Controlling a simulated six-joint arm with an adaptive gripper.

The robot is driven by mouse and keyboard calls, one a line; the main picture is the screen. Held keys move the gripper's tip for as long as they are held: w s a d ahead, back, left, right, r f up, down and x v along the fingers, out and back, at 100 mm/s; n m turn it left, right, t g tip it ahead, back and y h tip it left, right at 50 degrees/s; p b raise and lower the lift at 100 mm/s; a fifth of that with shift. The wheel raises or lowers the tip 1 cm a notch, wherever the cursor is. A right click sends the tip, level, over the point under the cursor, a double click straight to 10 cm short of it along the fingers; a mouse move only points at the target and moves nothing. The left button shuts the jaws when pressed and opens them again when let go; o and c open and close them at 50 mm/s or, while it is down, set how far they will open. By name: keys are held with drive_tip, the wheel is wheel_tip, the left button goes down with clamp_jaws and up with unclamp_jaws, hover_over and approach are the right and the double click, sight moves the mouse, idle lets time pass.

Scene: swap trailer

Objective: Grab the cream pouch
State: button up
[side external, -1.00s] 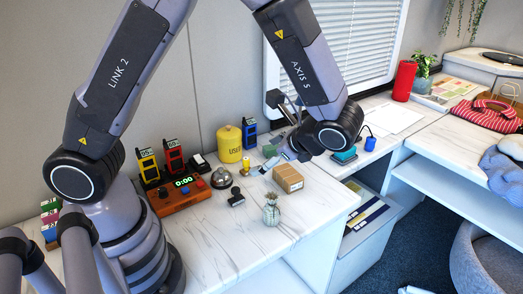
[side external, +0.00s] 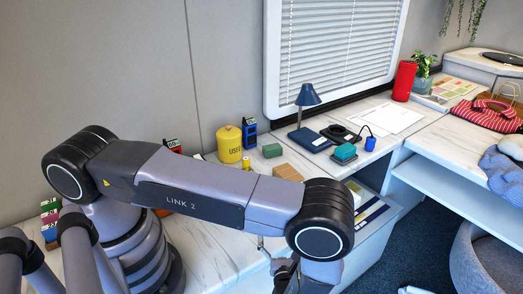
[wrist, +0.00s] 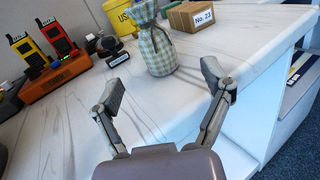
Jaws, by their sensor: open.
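The cream pouch (wrist: 160,50) is a checked, tied bag standing upright on the white counter near its front edge, in the wrist view. The top of the pouch is cut off by the frame. My gripper (wrist: 164,84) is open and empty, its two fingers spread wide, pointing at the pouch from the front. The pouch appears beyond the fingertips, in line with the gap between them. In the side view my arm hides the pouch, and only part of my gripper (side external: 284,268) shows at the bottom.
A cardboard box marked No. 23 (wrist: 191,17) stands just behind the pouch to the right. A yellow canister (wrist: 118,16) is behind. The counter (wrist: 60,128) in front is bare.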

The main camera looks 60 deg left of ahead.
drive_tip(key=x, duration=0.3)
drive_tip(key=shift+w+a, duration=0.2)
drive_tip(key=shift+a, duration=0.15)
drive_tip(key=shift+s+r+x, duration=0.1)
drive_tip(key=shift+r+x, duration=0.1)
drive_tip(key=shift+x, duration=1.15)
drive_tip(key=shift+s+r+x, duration=0.1)
drive_tip(key=shift+r+x, duration=0.1)
drive_tip(key=shift+x, duration=1.15)
drive_tip(key=shift+a, duration=0.1)
drive_tip(key=c, duration=1.3)
drive_tip(key=shift+o, duration=0.2)
